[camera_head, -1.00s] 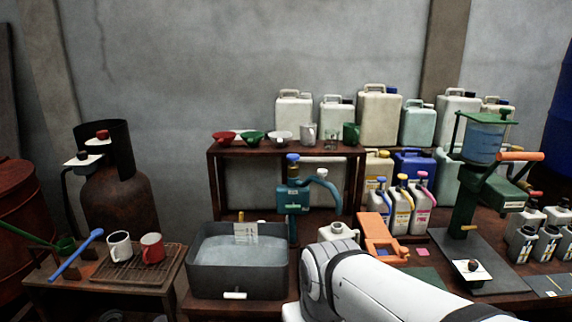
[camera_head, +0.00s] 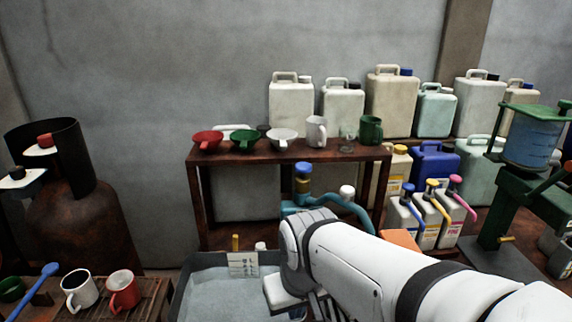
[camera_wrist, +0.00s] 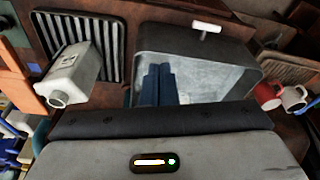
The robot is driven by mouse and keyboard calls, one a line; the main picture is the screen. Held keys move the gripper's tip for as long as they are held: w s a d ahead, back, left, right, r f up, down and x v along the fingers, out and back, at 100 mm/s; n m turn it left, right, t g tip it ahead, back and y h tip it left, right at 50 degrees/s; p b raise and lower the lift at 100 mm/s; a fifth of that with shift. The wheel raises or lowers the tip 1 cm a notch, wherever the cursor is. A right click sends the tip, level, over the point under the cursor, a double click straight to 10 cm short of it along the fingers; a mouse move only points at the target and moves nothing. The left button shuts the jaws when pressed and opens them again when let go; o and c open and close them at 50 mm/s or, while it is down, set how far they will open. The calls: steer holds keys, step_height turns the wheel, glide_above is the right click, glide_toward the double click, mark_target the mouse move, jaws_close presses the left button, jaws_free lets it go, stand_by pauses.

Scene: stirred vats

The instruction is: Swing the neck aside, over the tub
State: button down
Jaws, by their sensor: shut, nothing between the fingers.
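The teal tap stands behind the tub, with a blue knob (camera_head: 303,172) on top. Its curved teal neck (camera_head: 350,207) reaches to the right, away from the tub, and my arm hides its lower end. The dark grey tub (camera_head: 185,295), with pale water in it, is at the bottom of the head view; it also shows in the wrist view (camera_wrist: 185,38). My gripper (camera_wrist: 158,68) is shut and empty, its blue fingers side by side, seen against the tub's inside. In the head view my arm mostly hides it. I see no contact with the neck.
A shelf (camera_head: 290,152) with funnels, mugs and a jug stands behind the tap. Red and white mugs (camera_head: 122,291) (camera_head: 80,290) stand left of the tub. A pale jug (camera_wrist: 75,72) and a ribbed tray (camera_wrist: 62,25) lie beside the tub. Bottles (camera_head: 428,220) stand right.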

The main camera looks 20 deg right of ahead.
steer(key=shift+w, duration=0.1)
steer(key=shift+d+r, duration=0.1)
steer(key=w+d+r+y+p, duration=0.3)
steer(key=w+d+r+p, duration=0.2)
steer(key=w+d+r, duration=0.75)
steer(key=w+d+r+t+y+p, duration=0.1)
steer(key=d+r+p, duration=0.1)
steer(key=d, duration=0.8)
steer(key=w+d+r+n+t+y+p, duration=0.1)
steer(key=d+r+p, duration=0.1)
steer(key=d, duration=0.9)
steer(key=shift+w+r+y, duration=0.4)
steer(key=shift+r, duration=0.25)
